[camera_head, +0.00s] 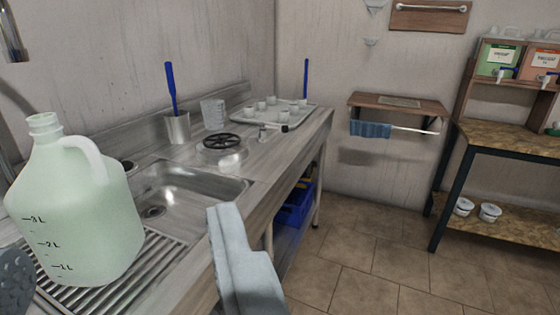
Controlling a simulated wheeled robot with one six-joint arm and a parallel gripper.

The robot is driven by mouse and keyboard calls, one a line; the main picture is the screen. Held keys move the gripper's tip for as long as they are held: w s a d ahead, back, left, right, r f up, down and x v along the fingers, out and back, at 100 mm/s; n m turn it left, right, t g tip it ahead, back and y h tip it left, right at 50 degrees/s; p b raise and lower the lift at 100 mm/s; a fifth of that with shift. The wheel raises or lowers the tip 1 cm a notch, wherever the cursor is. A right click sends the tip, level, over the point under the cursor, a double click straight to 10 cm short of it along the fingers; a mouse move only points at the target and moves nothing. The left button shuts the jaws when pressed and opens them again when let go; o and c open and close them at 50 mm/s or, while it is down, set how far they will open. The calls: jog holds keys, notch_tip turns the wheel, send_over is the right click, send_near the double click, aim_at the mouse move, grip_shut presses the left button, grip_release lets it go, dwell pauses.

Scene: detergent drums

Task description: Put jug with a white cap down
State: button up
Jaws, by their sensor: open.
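A large pale-green jug (80,215) with a side handle and litre marks stands upright on the ribbed drainboard (165,262) beside the sink. Its neck is pale; I cannot tell whether a white cap is on it. My gripper (118,235) is open. One grey finger is at the lower middle, apart from the jug on its right. A darker finger part shows at the lower left edge, overlapping the jug's lower left side; I cannot tell whether it touches.
The metal sink basin (185,190) lies just beyond the jug. Behind it are a steel pot with a blue brush (177,128), a clear beaker (213,115), a black round wheel-like part (222,142) and a tray of small cups (300,119). A shelf unit (510,140) stands right. Floor between is clear.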

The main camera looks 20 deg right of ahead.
jog(key=s+d+f, duration=0.1)
jog(key=s+f, duration=0.1)
jog(key=s, duration=0.4)
jog(key=s+d+f+m+h, duration=0.1)
jog(key=s+d+f, duration=0.1)
jog(key=s, duration=0.5)
jog(key=shift+s+f+g+h, duration=0.2)
jog(key=shift+f+g+h, duration=0.15)
jog(key=shift+f, duration=0.35)
